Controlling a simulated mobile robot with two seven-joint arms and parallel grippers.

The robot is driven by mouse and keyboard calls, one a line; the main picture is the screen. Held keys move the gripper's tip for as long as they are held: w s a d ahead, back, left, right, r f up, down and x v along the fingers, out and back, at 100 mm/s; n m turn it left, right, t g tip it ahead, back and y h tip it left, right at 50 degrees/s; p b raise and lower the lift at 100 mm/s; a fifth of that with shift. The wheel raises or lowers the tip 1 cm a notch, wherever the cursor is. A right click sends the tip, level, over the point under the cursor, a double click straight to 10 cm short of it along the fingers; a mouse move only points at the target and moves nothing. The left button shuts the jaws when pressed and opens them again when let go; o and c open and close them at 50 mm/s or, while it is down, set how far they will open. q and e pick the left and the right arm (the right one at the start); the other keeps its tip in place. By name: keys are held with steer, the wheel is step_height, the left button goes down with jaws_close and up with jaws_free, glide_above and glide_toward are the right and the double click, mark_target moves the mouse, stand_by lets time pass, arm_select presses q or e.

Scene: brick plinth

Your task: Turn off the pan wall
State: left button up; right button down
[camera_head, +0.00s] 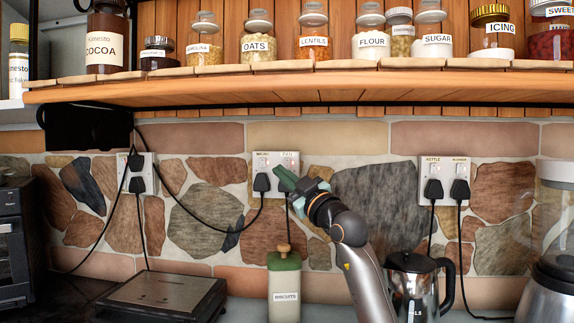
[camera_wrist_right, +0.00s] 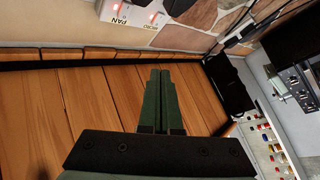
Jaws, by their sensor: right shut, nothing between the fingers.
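The double wall socket (camera_head: 276,165) in the middle carries labels that read MICRO and PAN. The PAN switch is on its right half, just above my right gripper (camera_head: 284,178). In the wrist view, the socket (camera_wrist_right: 139,13) is cut off at the top edge, with red lights showing beside both labels. My right gripper also shows in the wrist view (camera_wrist_right: 160,72), with its dark green fingers together and empty. In the head view its tip is in front of the socket's lower right part and hides the plug area there. Whether it touches the socket cannot be told. My left gripper is not in view.
A wooden shelf (camera_head: 300,87) with jars overhangs the wall. A green-lidded biscuit canister (camera_head: 284,290) stands below my gripper. A kettle (camera_head: 415,285) is to the right, and flat scales (camera_head: 160,293) are to the left. A black cord (camera_head: 190,203) hangs from the MICRO plug.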

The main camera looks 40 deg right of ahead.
mark_target(288, 165)
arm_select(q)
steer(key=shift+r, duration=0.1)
arm_select(e)
steer(key=w+d+p, duration=0.1)
steer(key=d, duration=0.1)
steer(key=w+d+r+p, duration=0.1)
steer(key=w+d, duration=0.1)
steer(key=w+d+p, duration=0.2)
steer(key=shift+d+r, duration=0.15)
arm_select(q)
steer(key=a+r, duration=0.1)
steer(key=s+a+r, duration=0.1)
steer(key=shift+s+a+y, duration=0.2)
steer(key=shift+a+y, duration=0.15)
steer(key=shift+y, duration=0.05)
arm_select(e)
steer(key=shift+w+d, duration=0.2)
steer(key=shift+d, duration=0.05)
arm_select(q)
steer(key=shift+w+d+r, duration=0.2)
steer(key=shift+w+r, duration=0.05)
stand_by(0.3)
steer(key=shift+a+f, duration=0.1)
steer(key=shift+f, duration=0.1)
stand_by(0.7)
